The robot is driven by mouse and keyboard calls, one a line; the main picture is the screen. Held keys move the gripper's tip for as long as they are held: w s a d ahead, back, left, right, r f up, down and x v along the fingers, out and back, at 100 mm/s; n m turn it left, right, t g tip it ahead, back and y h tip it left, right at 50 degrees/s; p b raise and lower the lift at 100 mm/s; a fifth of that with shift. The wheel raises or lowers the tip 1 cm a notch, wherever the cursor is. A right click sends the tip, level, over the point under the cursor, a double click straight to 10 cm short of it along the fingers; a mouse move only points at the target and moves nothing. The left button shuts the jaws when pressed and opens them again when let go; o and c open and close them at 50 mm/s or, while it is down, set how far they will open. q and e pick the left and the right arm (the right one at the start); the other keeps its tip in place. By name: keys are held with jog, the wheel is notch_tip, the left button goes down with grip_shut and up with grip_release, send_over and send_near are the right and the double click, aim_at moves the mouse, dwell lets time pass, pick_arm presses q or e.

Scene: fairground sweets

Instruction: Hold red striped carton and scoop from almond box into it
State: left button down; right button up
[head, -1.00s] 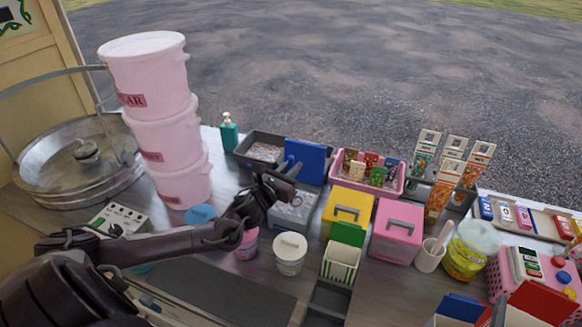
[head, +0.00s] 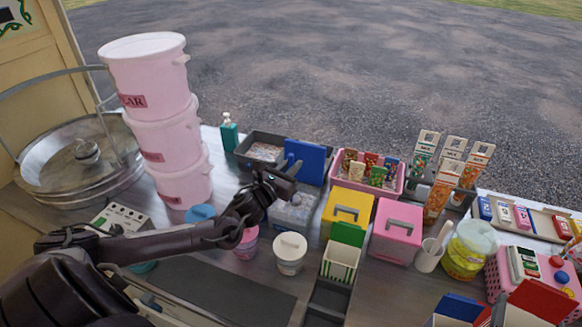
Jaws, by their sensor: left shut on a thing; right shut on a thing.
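My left gripper (head: 286,178) is at the upright blue lid (head: 305,162) behind an open box (head: 293,213). Its jaws are shut and appear to hold the lid; the dark fingers hide the exact contact. The open box has pale contents, and I cannot read whether it is the almond box. A carton with a raised red flap (head: 543,300) is cut off at the bottom right edge; its stripes are hardly visible. My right gripper is not in view.
Closed yellow (head: 346,212) and pink (head: 397,232) boxes stand to the right of the open box. A green-striped carton (head: 341,262), a white tub (head: 290,253) and a white cup (head: 428,259) stand in front. Stacked pink tubs (head: 160,120) rise on the left.

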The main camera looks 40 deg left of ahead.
aim_at(291, 155)
pick_arm(q)
jog(key=shift+r+p, duration=2.4)
jog(key=shift+r, duration=0.85)
jog(key=shift+f, duration=0.1)
